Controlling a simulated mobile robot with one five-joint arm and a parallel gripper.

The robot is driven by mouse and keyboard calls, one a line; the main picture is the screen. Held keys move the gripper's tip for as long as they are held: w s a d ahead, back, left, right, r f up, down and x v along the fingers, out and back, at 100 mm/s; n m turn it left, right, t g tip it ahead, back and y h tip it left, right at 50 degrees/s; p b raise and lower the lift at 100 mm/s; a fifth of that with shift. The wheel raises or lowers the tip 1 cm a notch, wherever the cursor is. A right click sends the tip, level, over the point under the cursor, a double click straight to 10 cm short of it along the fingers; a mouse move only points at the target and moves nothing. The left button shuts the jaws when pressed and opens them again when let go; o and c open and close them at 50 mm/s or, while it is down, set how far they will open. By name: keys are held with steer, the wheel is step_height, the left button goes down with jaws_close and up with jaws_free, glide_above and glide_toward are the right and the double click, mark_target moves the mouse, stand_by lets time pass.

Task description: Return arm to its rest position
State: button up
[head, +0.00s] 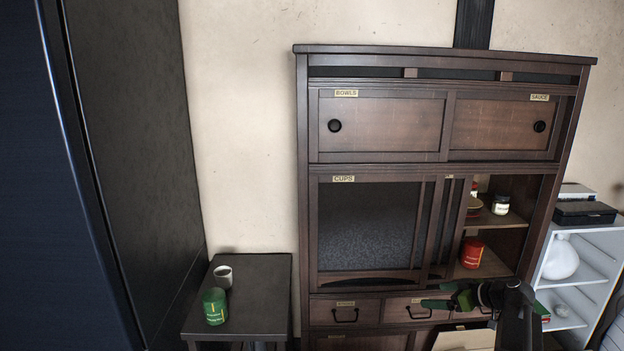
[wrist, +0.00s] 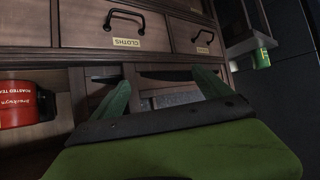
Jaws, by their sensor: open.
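My gripper (head: 434,296) is in front of the lower right part of the dark wooden cabinet (head: 302,200), near its drawers. Its two green fingers are apart, with nothing between them. In the wrist view my gripper (wrist: 163,82) also shows open and empty, with drawer fronts beyond the fingers. A red can (head: 472,254) stands on a shelf in the cabinet's open right section, above and apart from my gripper. The red can (wrist: 28,104) shows upside down at the left of the wrist view.
A small jar (head: 501,204) stands on the upper shelf. A white shelf unit (head: 592,292) with a white vase (head: 561,258) is close on the right.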

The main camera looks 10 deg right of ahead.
steer(key=a+f+n+g, duration=0.1)
steer(key=a+f+g, duration=0.1)
steer(key=a, duration=0.9)
steer(key=a+f+n+g, duration=0.1)
steer(key=a+f+g, duration=0.15)
steer(key=a, duration=0.95)
steer(key=s+a+f+m+g+h, duration=0.15)
steer(key=s+a+f+g, duration=0.3)
steer(key=s+a, duration=0.65)
steer(key=s+d+f+m+h, duration=0.2)
steer(key=s+d+m+h, duration=0.25)
steer(key=m, duration=0.25)
step_height(320, 180, up, 19)
steer(key=p, duration=1.8)
steer(key=shift+w+g+p, duration=0.3)
steer(key=shift+w+p, duration=0.05)
steer(key=shift+p, duration=0.05)
steer(key=shift+f, duration=0.1)
